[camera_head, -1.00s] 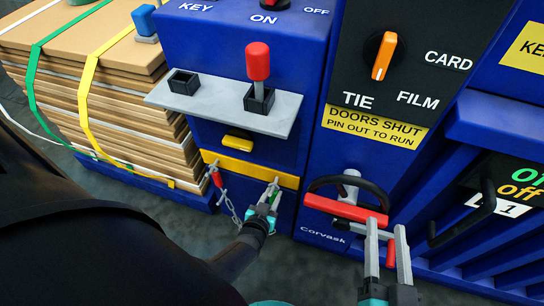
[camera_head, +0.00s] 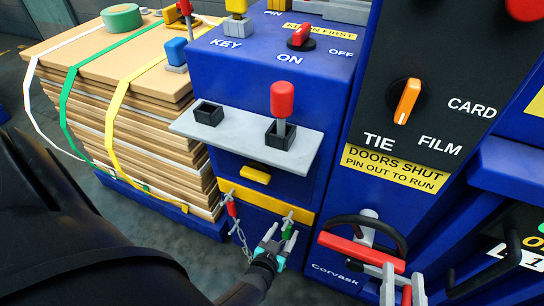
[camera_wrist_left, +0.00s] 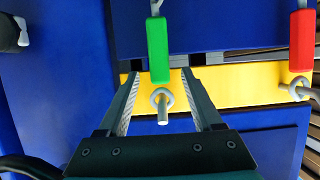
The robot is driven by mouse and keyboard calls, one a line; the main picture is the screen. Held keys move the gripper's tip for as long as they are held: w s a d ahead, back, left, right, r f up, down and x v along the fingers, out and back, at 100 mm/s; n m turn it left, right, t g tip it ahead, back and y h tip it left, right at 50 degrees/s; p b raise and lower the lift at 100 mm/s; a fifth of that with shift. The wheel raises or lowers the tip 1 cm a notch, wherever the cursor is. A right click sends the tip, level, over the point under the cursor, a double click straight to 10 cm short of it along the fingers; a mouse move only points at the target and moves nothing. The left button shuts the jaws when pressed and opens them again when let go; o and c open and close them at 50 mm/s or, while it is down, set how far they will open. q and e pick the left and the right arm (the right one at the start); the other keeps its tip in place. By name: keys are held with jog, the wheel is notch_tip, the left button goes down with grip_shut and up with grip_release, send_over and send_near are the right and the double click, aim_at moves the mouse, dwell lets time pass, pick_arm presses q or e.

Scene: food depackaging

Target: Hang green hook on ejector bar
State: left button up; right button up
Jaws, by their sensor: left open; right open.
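The green hook (camera_head: 287,231) hangs at the right end of the yellow bar (camera_head: 262,200) on the blue machine. In the left wrist view the green handle (camera_wrist_left: 158,50) joins a grey ring (camera_wrist_left: 162,98) that appears to sit around a peg on the yellow bar (camera_wrist_left: 240,87). My left gripper (camera_head: 272,243) is open just below the green hook in the head view. In the left wrist view its fingers (camera_wrist_left: 160,100) stand apart on either side of the ring, not closed on it. My right gripper (camera_head: 402,283) is open near a red bar.
A red hook (camera_head: 231,208) with a chain (camera_head: 243,240) hangs at the bar's left end. A grey shelf (camera_head: 245,138) with a red-topped lever (camera_head: 282,105) juts out above. A black handle with a red bar (camera_head: 362,250) is at right. Strapped cardboard (camera_head: 150,150) stands left.

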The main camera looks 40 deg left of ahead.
pick_arm(q)
jog(key=v, duration=1)
jog(key=shift+s+r, duration=0.1)
jog(key=shift+s, duration=0.05)
